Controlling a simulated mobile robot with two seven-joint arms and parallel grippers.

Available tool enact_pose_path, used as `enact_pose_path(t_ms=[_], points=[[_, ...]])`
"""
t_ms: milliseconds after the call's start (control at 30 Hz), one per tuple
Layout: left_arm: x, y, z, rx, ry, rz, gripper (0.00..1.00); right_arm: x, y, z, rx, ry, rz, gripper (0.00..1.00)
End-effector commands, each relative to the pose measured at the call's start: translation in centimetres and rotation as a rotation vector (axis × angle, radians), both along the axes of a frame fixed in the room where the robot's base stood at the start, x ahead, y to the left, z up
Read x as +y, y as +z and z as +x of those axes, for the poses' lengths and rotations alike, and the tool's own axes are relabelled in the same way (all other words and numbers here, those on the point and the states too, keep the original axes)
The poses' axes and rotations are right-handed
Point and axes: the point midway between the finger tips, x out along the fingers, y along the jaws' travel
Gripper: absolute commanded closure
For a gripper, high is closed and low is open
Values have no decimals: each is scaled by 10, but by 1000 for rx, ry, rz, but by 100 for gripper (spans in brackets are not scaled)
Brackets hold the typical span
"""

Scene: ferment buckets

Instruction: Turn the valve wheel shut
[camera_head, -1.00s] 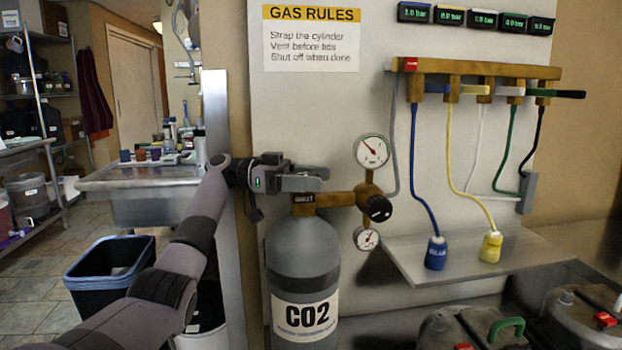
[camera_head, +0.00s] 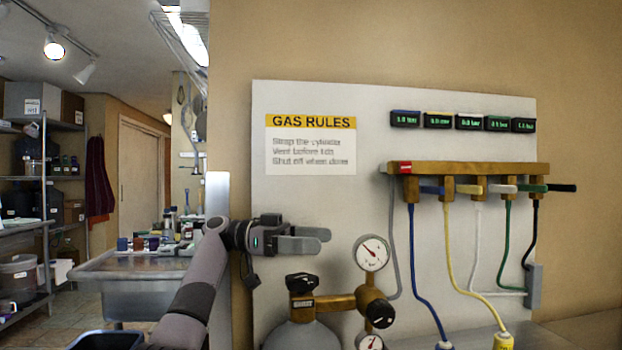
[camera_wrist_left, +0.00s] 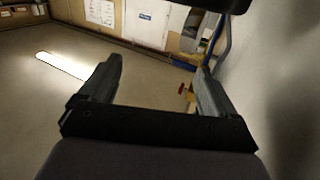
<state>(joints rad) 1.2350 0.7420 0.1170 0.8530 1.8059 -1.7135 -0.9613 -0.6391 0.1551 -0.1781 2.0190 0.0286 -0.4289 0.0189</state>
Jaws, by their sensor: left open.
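The grey CO2 cylinder (camera_head: 300,335) stands in front of the wall panel in the head view, cut off by the lower edge. A black valve wheel (camera_head: 300,282) sits on top of its brass valve. The brass regulator (camera_head: 335,303) reaches right to a round black knob (camera_head: 380,313) and two gauges, the upper gauge (camera_head: 371,252) and the lower gauge (camera_head: 369,342). My left gripper (camera_head: 318,239) is above the valve wheel, apart from it, pointing right. In the left wrist view its fingers (camera_wrist_left: 160,68) are spread with nothing between them. My right gripper is out of view.
A brass manifold (camera_head: 470,169) with coloured levers and hoses is on the panel to the right, under several small displays. The gas rules sign (camera_head: 310,144) hangs above my left gripper. A steel sink (camera_head: 140,280) and shelves stand at the left.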

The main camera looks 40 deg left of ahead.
Motion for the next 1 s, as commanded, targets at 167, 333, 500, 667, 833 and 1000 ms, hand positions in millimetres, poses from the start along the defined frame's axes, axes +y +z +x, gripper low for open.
enact_pose_path(t_ms=[167,333,500,667,833,1000], points=[[0,38,-1,-4,-1,0,10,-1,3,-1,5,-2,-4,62],[0,69,-1,-3,-1,1,10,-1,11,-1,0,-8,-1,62],[-1,97,-1,-3,-2,1,10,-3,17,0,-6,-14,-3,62],[-1,113,0,-1,-1,0,10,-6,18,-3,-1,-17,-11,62],[-1,119,0,0,-1,1,10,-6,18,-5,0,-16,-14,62],[0,120,0,1,-1,2,10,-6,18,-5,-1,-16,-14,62]])
